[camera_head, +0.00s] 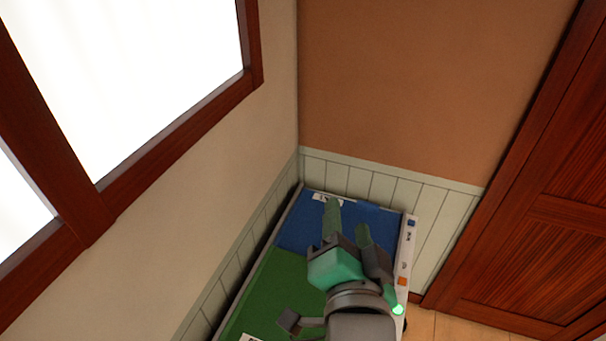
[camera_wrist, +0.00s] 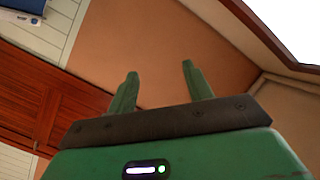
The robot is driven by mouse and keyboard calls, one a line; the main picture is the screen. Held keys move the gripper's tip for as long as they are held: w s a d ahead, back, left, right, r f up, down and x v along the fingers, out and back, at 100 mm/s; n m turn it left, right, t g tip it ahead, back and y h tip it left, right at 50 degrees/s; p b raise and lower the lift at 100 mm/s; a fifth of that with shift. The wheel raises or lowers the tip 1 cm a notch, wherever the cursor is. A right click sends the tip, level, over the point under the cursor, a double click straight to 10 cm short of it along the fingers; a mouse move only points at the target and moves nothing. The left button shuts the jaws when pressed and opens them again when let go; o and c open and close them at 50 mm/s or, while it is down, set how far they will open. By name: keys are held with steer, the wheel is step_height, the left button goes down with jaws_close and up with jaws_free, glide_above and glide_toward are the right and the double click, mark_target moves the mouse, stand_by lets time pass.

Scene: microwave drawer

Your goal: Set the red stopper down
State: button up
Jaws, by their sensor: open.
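My gripper (camera_head: 348,217) is green and dark grey, and it hangs over the table in the head view. Its two green fingers are apart, with nothing seen between them. The wrist view also shows the open, empty fingers (camera_wrist: 160,70) against the tan wall. I see no red stopper in either view; the arm hides part of the table.
The table's top has a blue area (camera_head: 382,220) at the back and a green area (camera_head: 268,292) in front. A pale rim (camera_head: 409,238) with small markings runs along its right. Walls stand behind and left, and a brown wooden door (camera_head: 545,220) stands right.

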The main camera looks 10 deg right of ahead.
steer(key=s+a+r+n+t+y, duration=0.1)
steer(key=s+a+r+n+t, duration=0.1)
steer(key=r, duration=0.5)
steer(key=s+a+r+n+t+y, duration=0.1)
steer(key=s+a+r+n+t, duration=0.2)
steer(key=r, duration=0.5)
steer(key=s+a+r+n+t+y, duration=0.1)
steer(key=s+a+r+n+t, duration=0.2)
steer(key=s+a+r+n, duration=0.1)
step_height(320, 180, up, 4)
steer(key=shift+a+f+n, duration=0.25)
steer(key=shift+a+n, duration=0.5)
steer(key=shift+n, duration=0.25)
steer(key=shift+r+p, duration=0.7)
steer(key=shift+p, duration=0.05)
